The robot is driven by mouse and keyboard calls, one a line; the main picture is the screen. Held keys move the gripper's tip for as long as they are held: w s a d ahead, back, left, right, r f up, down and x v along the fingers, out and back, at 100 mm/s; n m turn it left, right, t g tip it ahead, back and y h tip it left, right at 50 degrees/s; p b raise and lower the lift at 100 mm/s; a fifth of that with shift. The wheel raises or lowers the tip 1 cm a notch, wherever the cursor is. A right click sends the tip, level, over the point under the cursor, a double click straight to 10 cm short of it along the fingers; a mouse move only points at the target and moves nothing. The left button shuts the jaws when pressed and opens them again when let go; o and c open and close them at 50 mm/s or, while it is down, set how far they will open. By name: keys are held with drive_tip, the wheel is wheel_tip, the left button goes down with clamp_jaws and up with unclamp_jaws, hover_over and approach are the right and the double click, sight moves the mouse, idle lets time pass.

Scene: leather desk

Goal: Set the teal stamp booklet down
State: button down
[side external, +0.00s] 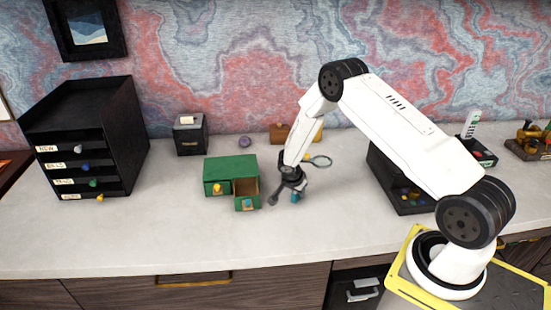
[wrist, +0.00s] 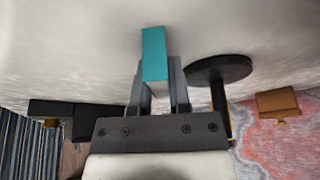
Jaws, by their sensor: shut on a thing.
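The teal stamp booklet (side external: 295,197) is a small teal block, held between the fingers of my gripper (side external: 293,190). In the wrist view the booklet (wrist: 154,54) sticks out past the fingertips, and my gripper (wrist: 157,80) is shut on it.
The green drawer box (side external: 229,173) has its right drawer pulled out. A black letter tray (side external: 85,135) stands at the left, a black box (side external: 189,134) behind. A black bin (side external: 400,185) is at the right. The desk front (side external: 180,240) is clear.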

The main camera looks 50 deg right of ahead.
drive_tip(key=shift+f, duration=0.15)
drive_tip(key=c, duration=0.6)
unclamp_jaws()
drive_tip(key=shift+r, duration=0.2)
drive_tip(key=shift+v, duration=6.05)
drive_tip(key=shift+a, duration=0.1)
